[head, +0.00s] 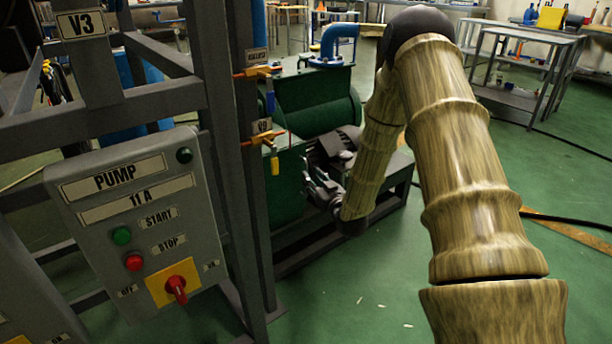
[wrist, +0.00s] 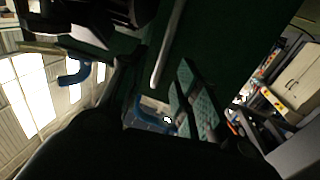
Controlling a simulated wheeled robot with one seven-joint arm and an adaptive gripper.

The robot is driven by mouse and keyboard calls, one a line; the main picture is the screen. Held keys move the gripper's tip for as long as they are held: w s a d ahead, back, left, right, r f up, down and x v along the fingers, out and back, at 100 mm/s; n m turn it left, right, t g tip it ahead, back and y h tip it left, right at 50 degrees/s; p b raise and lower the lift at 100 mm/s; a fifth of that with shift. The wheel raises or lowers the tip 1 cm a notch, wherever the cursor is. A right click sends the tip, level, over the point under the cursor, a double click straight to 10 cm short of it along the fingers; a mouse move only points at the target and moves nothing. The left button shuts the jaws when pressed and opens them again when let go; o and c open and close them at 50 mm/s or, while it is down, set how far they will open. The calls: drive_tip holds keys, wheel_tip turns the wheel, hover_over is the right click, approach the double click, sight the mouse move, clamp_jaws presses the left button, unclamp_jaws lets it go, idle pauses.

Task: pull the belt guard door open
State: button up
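The green belt guard (head: 318,103) is part of the machine behind the pipe frame in the head view. My arm reaches down to its front, and my gripper (head: 318,192) is close to the lower green housing. My wrist and gripper hide part of that side. In the wrist view a dark green surface (wrist: 215,45) fills the upper middle, with a pale grey bar (wrist: 168,45), likely a handle, across it. The bar appears apart from the dark gripper parts. The finger opening is too dark and small to make out. I cannot see whether the door stands ajar.
The grey pump control box (head: 135,220) and the upright frame post (head: 240,150) stand left of my arm. Valves with orange handles (head: 262,72) stick out near the post. Green floor (head: 385,290) is open in front. A metal cart (head: 520,75) stands at the back right.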

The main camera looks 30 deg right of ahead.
drive_tip(key=shift+w+d+b, duration=0.15)
drive_tip(key=shift+w+b, duration=0.2)
drive_tip(key=shift+w, duration=1.05)
drive_tip(key=shift+w+d+b, duration=0.1)
drive_tip(key=shift+w+b, duration=0.25)
drive_tip(key=shift+w, duration=1)
clamp_jaws()
